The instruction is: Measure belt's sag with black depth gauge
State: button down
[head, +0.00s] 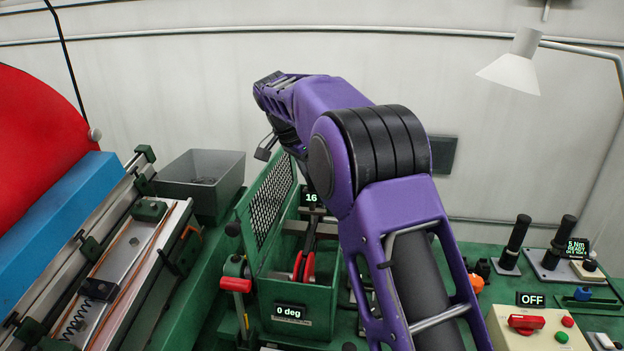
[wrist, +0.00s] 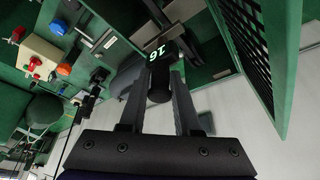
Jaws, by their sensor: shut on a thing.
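My gripper (wrist: 160,78) shows in the wrist view with its two fingers closed on either side of a short black cylinder, the grip of the black depth gauge (wrist: 159,88). Its readout (wrist: 156,51) shows 16. In the head view the readout (head: 312,198) also says 16, above an open green housing (head: 309,325); my arm hides the fingers there. Dark strips, possibly the belt (head: 308,240), run down inside the housing to red parts (head: 303,267). Whether the gauge's tip touches the belt is hidden.
A mesh guard (head: 272,205) stands raised on the housing's left side, close to my gripper. A 0 deg display (head: 290,312) is on its front. A grey bin (head: 205,170) stands behind at left. A control box (head: 540,328) with an OFF display (head: 531,299) is at right.

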jog(key=shift+f+b, duration=1.25)
jog(key=shift+f, duration=0.75)
dwell(0.7)
jog(key=shift+r+p, duration=3)
jog(key=shift+r, duration=0.1)
jog(key=shift+d+f, duration=0.1)
